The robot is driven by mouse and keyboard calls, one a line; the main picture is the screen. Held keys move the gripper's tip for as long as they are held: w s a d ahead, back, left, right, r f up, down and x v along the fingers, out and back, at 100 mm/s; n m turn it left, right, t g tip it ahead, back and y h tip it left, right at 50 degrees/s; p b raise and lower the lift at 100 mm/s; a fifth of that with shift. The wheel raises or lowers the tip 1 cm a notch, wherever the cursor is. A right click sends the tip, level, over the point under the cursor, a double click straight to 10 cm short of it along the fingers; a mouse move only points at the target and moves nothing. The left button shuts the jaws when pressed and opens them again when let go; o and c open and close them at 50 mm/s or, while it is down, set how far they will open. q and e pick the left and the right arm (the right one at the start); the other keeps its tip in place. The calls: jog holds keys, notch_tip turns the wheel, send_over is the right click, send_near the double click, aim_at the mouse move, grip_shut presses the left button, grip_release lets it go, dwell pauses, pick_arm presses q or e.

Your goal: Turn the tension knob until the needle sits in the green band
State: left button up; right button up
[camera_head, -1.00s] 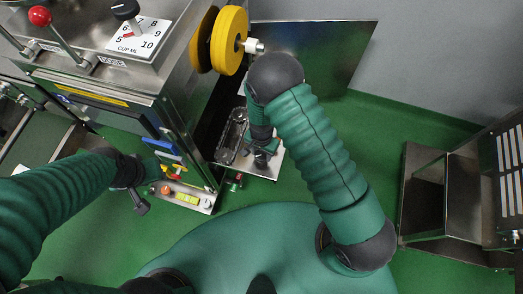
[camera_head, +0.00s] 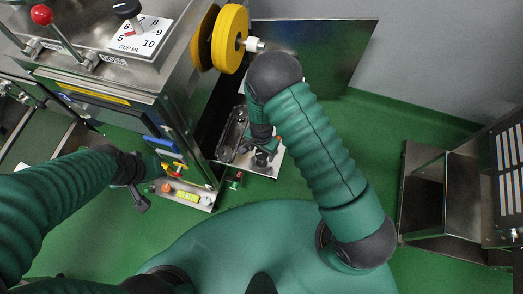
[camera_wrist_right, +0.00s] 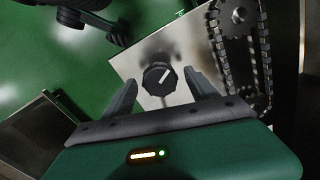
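The tension knob appears as a round black knob with a white line (camera_wrist_right: 159,79), on a bright metal plate (camera_wrist_right: 130,62) in the right wrist view. My right gripper (camera_wrist_right: 160,86) has its two dark fingers apart, one on each side of the knob. I cannot tell if they touch it. In the head view the right gripper (camera_head: 264,156) is over the small metal plate, and the knob is mostly hidden there. I cannot make out a needle or green band. My left wrist (camera_head: 128,168) is at the left; its finger state is unclear.
A toothed chain on sprockets (camera_wrist_right: 240,50) runs close beside the plate. Yellow discs (camera_head: 229,40) stick out from the machine. A metal stand (camera_head: 425,165) is at right; green floor lies between.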

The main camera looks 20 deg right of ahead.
notch_tip(320, 180, up, 17)
jog(key=p, duration=0.3)
jog(key=shift+f+p, duration=0.15)
jog(key=shift+p, duration=0.2)
notch_tip(320, 180, up, 9)
jog(key=n+p, duration=0.3)
send_over(261, 153)
jog(key=s+d, duration=0.2)
jog(key=d, duration=0.1)
jog(key=s+d+r+n+t+p, duration=0.2)
jog(key=s+d+r+n, duration=0.2)
jog(key=r, duration=0.5)
jog(key=s+n, duration=0.2)
jog(key=shift+r+n+t+p, duration=0.3)
jog(key=shift+n+p, duration=0.1)
jog(key=shift+s+d, duration=0.2)
